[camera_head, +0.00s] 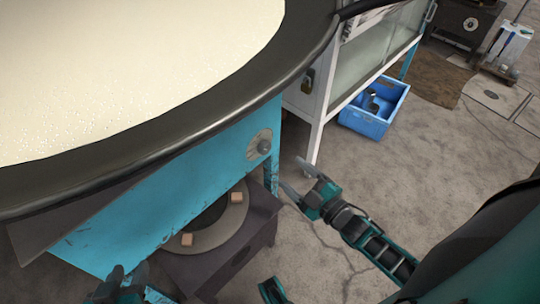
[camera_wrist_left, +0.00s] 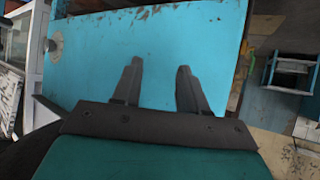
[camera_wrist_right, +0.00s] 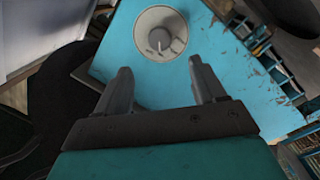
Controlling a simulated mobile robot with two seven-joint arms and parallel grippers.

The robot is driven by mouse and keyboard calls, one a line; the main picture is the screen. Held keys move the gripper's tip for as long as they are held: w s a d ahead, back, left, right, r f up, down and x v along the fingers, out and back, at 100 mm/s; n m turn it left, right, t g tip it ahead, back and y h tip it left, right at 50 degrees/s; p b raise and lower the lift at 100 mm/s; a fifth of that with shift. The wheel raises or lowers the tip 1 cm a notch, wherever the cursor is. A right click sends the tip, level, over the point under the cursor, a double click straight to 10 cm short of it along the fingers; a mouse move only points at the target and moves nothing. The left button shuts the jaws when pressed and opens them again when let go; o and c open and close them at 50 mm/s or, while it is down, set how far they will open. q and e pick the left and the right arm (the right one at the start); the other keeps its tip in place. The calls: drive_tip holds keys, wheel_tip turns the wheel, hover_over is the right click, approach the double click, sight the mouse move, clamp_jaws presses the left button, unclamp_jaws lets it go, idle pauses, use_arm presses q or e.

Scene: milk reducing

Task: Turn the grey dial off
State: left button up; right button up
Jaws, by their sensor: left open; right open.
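The grey dial (camera_head: 264,146) is a small knob on a pale round plate. It sits on the blue panel (camera_head: 185,180) under the large pan. In the right wrist view the dial (camera_wrist_right: 159,40) is upright, just beyond and between the fingertips. My right gripper (camera_head: 294,178) is open and empty, to the right of the dial and apart from it. Its fingers also show in the right wrist view (camera_wrist_right: 160,66). My left gripper (camera_wrist_left: 160,66) is open and empty, facing the blue panel. The round plate (camera_wrist_left: 55,46) shows at the panel's left side there.
A wide dark-rimmed pan (camera_head: 170,140) of pale milk overhangs the panel. A dark burner stand (camera_head: 262,222) with a ring is below. A white glass-sided cabinet (camera_head: 350,75) and a blue crate (camera_head: 372,128) stand behind to the right. Floor at right is largely clear.

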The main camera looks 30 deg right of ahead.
sight(266, 150)
drive_tip(key=b+x, duration=0.2)
drive_tip(key=x, duration=0.7)
drive_tip(key=shift+w+a, duration=0.1)
drive_tip(key=shift+w, duration=0.05)
drive_tip(key=shift+w+a, duration=0.1)
drive_tip(key=shift+w, duration=0.3)
drive_tip(key=c, duration=1.1)
